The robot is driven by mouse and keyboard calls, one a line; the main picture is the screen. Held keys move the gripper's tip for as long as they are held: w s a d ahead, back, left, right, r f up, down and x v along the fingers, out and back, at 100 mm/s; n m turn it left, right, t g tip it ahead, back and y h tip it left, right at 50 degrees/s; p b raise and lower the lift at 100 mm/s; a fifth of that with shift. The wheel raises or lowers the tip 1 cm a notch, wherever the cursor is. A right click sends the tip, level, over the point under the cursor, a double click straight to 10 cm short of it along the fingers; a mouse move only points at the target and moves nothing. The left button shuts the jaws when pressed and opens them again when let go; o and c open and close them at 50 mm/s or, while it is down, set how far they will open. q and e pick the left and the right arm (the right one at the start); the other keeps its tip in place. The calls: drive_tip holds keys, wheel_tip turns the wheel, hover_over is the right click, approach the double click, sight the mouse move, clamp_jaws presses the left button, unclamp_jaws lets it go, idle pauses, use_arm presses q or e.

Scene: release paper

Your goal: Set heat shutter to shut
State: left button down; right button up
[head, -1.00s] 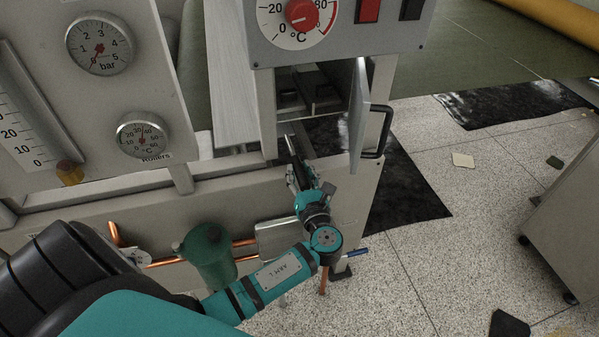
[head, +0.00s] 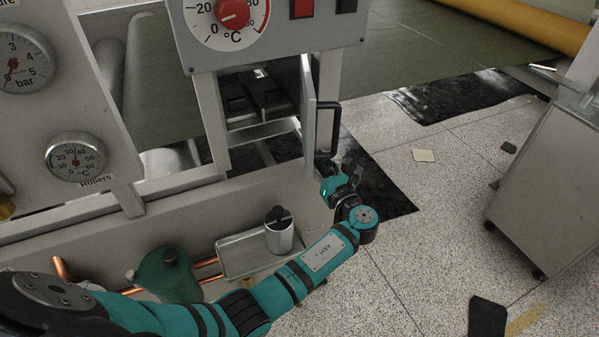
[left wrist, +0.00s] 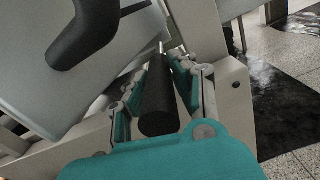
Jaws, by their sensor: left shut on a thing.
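In the head view my left gripper (head: 327,166) is at the right front post of the machine, just below the handle of an open door. In the left wrist view my left gripper (left wrist: 158,95) is shut on a black cylindrical grip (left wrist: 158,100) on a thin metal rod, which looks like the heat shutter lever. My gripper hides this grip in the head view. No shutter label or marked position can be read. My right gripper is in neither view.
The open grey door (head: 308,115) with its black handle (head: 333,125) stands close above my left gripper; the handle also shows in the left wrist view (left wrist: 85,35). A metal cabinet (head: 545,190) is at right.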

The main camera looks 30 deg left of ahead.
use_arm(q)
drive_tip(key=shift+w+d, duration=0.35)
drive_tip(key=shift+r, duration=0.15)
drive_tip(key=c, duration=1.5)
unclamp_jaws()
drive_tip(key=o, duration=0.4)
drive_tip(key=shift+w+d, duration=0.15)
drive_tip(key=shift+s+d, duration=0.15)
drive_tip(key=shift+s, duration=0.2)
drive_tip(key=v, duration=0.7)
drive_tip(key=shift+w, duration=0.15)
